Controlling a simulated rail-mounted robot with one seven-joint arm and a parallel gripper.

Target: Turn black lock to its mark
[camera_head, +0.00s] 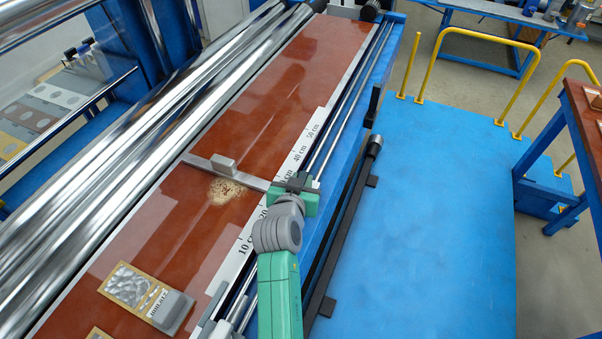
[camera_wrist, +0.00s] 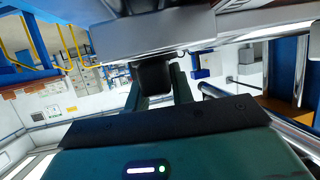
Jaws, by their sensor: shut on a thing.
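The black lock (camera_wrist: 155,77) shows in the wrist view as a dark block under a grey metal body. My gripper (camera_wrist: 158,84) is shut on it, with one finger on each side. The mark for the lock cannot be made out in either view. In the head view, my gripper (camera_head: 302,194) reaches the side rail beside the ruler, at the right end of a grey crossbar (camera_head: 242,179). There my gripper and wrist hide most of the lock.
The crossbar lies across the red-brown table (camera_head: 285,90), next to a pale patch. A centimetre ruler (camera_head: 304,146) runs along the table's right edge, beside metal rods. Shiny rollers (camera_head: 150,135) lie left of it. A blue platform (camera_head: 440,210) is clear at right.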

